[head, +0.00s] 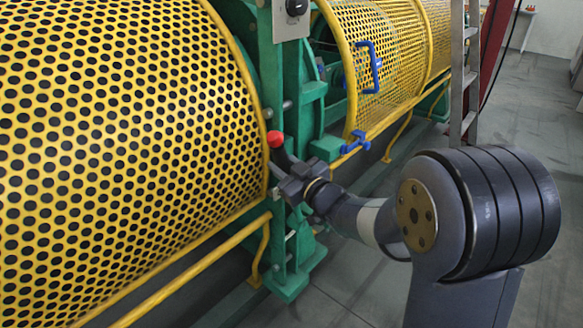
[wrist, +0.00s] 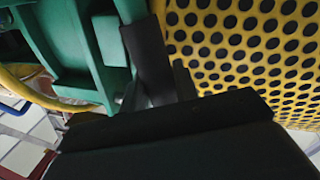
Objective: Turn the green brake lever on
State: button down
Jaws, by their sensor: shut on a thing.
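The brake lever is a short dark arm (head: 282,156) with a red ball knob (head: 275,139), beside the green machine frame (head: 310,100) in the head view. I cannot make out green on the lever itself. My gripper (head: 283,176) is at the lever just below the red knob and is shut on it. In the wrist view my gripper's dark fingers (wrist: 165,80) stand between the green frame (wrist: 85,40) and the yellow guard. The knob and the held part of the lever cannot be made out there.
A large yellow perforated guard (head: 120,130) fills the left, with a yellow rail (head: 200,268) below it. A second yellow guard (head: 385,50) with a blue handle (head: 375,68) and a blue latch (head: 352,143) stands behind. Grey floor (head: 530,95) is open at right.

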jog(key=shift+s+a+f+n+b, duration=0.5)
jog(key=shift+s+a+b, duration=0.15)
jog(key=shift+s, duration=0.15)
jog(key=c, duration=1.1)
grip_release()
jog(key=shift+s, duration=0.1)
jog(key=shift+r, duration=0.1)
jog(key=p+v, duration=0.2)
jog(key=v, duration=0.8)
jog(key=shift+s+d, duration=0.25)
jog(key=shift+s, duration=0.05)
